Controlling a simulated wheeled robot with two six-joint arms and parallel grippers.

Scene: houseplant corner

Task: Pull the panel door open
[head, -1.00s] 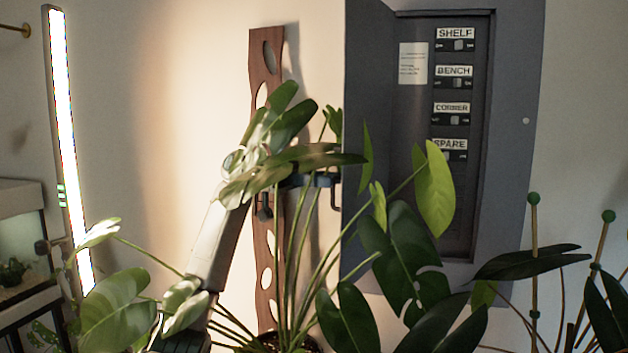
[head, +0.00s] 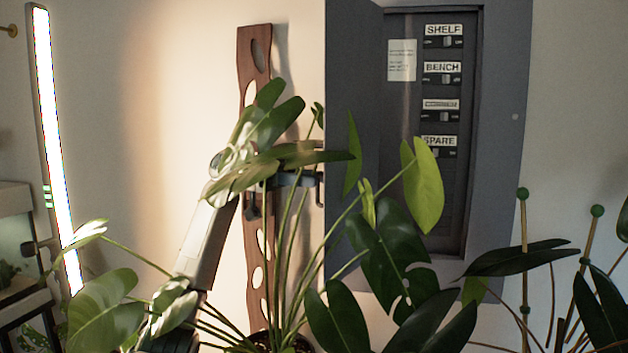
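The grey panel door (head: 352,90) stands swung out on the left side of the wall panel (head: 500,130), so the panel's inside shows. A dark handle (head: 320,188) sticks out at the door's left edge. My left gripper (head: 300,181) is at that handle, partly behind monstera leaves. Leaves hide much of it, and whether its fingers are closed on the handle cannot be made out. Inside the panel are several labelled switches (head: 444,73) and a white paper note (head: 402,60). My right gripper is not in view.
A monstera plant (head: 400,265) stands in front, its leaves overlapping my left arm and the door's lower part. A wooden board with holes (head: 250,130) is on the wall behind. A lit tube lamp (head: 55,150) stands left. Green-tipped stakes (head: 523,194) stand at right.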

